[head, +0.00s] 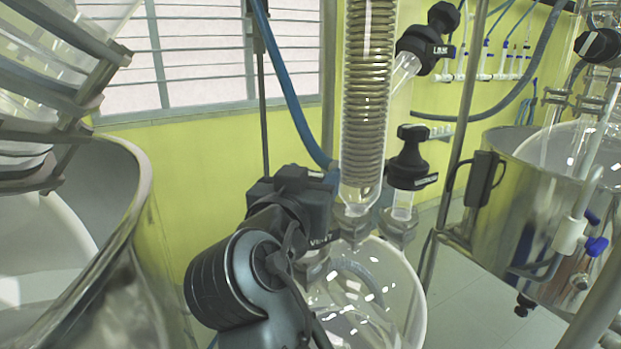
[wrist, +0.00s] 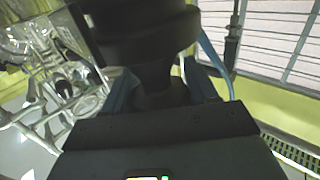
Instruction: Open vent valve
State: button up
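A black vent valve (head: 318,241), its label partly readable as "VENT", stands on the glass vessel lid left of the coil condenser in the head view. My gripper (head: 300,190) is at this valve and covers most of it. In the wrist view a large black knob-like part (wrist: 145,35) fills the top centre, narrowing to a dark stem just ahead of my gripper (wrist: 160,92). Bluish parts flank this stem. Contact between the fingers and the valve, and the finger gap, cannot be made out. The valve's open or shut position is hidden.
The glass coil condenser (head: 366,100) stands close right of my gripper. Two more black-capped valves, an upper one (head: 430,45) and a lower one (head: 409,160), are beyond it. A blue hose (head: 293,90) hangs behind. Steel vessels stand left (head: 140,240) and right (head: 470,205).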

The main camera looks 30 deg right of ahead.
jog(key=c, duration=0.5)
jog(key=shift+c, duration=0.2)
jog(key=shift+n+t+y, duration=0.4)
jog(key=shift+y, duration=0.1)
